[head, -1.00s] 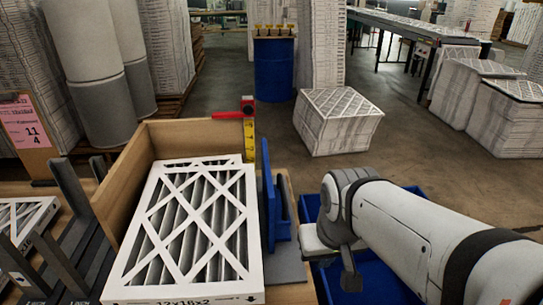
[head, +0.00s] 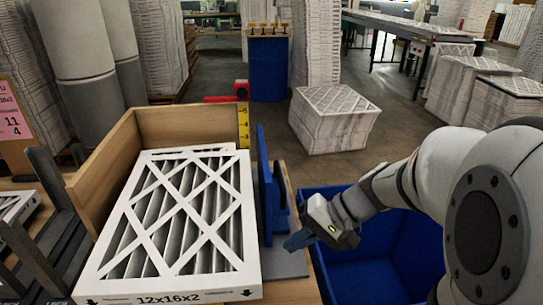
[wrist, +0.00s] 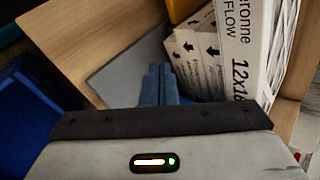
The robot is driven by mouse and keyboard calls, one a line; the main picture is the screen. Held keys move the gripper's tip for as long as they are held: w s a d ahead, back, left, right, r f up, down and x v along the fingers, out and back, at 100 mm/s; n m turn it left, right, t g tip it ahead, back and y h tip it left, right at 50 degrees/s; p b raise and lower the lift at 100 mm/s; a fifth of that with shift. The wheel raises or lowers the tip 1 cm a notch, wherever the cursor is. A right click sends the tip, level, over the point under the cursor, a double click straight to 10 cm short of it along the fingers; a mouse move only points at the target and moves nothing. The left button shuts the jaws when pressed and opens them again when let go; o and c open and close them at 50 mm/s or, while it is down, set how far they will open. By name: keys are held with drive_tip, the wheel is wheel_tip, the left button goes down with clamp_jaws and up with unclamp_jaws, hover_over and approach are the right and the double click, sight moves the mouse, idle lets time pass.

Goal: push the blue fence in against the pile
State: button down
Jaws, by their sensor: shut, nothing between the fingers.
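The pile of white pleated filters (head: 190,215) lies in a wooden box, its top one marked 12x16x2. Its printed side shows in the wrist view (wrist: 245,45). The blue fence (head: 265,190) stands upright along the pile's right side. A narrow gap shows at the far end; nearer, I cannot tell if they touch. My gripper (head: 292,242) is shut and empty, its blue-grey fingertips just right of the fence's near end, over a grey plate (head: 290,265). In the wrist view the fingers (wrist: 160,84) are together near the pile. I cannot make out the fence there.
A blue bin (head: 350,280) stands right of the plate, under my arm. The wooden wall (head: 110,150) closes the box's left and back. A yellow measure (head: 243,125) stands at the back corner. Dark racks (head: 45,235) stand at the left.

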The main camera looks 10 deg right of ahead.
drive_tip(key=w+d+f+m+t+y+b, duration=0.2)
drive_tip(key=w+d+m+t+y+b, duration=0.3)
drive_tip(key=w+d+t, duration=0.9)
drive_tip(key=w+a+g+h, duration=0.1)
drive_tip(key=w+a+g, duration=0.1)
drive_tip(key=w+a, duration=0.4)
drive_tip(key=a, duration=0.4)
drive_tip(key=shift+a+f+b, duration=0.15)
drive_tip(key=shift+a+b, duration=0.05)
drive_tip(key=shift+b, duration=0.1)
drive_tip(key=shift+w+f, duration=0.1)
